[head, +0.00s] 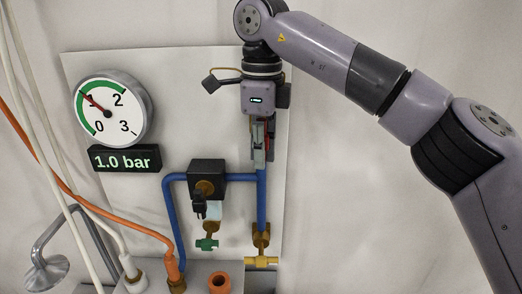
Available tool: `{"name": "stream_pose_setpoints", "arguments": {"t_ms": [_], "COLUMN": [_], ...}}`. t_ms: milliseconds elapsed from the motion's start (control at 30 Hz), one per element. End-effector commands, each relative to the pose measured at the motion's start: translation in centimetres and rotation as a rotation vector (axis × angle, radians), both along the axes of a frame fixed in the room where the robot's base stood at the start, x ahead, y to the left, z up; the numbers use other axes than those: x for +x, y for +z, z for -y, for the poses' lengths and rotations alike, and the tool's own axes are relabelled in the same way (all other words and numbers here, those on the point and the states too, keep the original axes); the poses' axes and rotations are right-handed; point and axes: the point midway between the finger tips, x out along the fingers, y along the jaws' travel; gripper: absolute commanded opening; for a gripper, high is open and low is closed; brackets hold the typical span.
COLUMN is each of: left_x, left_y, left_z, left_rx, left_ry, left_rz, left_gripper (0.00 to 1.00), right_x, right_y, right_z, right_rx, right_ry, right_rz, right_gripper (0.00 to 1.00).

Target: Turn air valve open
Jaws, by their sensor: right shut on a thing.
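My right gripper (259,153) comes down from above in front of the pale wall panel and is shut at the top of the vertical blue pipe (262,205). A bit of red, which looks like a valve handle (271,129), shows between and beside its fingers. The gripper hides most of this handle and any valve body, so its angle cannot be told. A green-handled valve (207,244) hangs under the black block, and a yellow-handled valve (262,261) is at the pipe's lower end. My left gripper is not in view.
A round gauge (109,106) has its needle near 1, above a display (126,159) reading 1.0 bar. A black block (207,178) joins the blue pipes. Orange hoses (95,207) and pale cables run at the left. The wall right of the panel is bare.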

Motion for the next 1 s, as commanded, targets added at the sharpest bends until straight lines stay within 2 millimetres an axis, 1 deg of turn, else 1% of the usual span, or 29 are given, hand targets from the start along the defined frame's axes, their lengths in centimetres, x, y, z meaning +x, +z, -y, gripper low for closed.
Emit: {"name": "stream_pose_setpoints", "arguments": {"t_ms": [100,133,433,767,867,1000], "left_x": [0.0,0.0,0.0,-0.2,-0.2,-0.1], "left_y": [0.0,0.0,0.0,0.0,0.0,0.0], "left_z": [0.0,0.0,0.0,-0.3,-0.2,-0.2], "left_rx": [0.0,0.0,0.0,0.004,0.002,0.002], "left_ry": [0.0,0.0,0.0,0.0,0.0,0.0], "left_rz": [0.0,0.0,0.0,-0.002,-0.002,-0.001], "left_gripper": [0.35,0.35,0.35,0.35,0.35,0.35], "right_x": [0.1,0.1,0.0,0.0,0.1,0.1], "right_y": [0.1,0.1,0.0,0.2,1.2,3.6], "right_z": [0.0,0.0,0.0,0.0,0.0,0.0], "right_rx": [0.003,0.003,0.002,0.002,0.002,0.001], "right_ry": [-0.001,-0.002,-0.001,-0.001,-0.003,-0.004], "right_rz": [0.004,0.004,0.001,0.001,0.002,0.004], "right_gripper": [0.0,0.16,0.35,0.35,0.35,0.35]}}
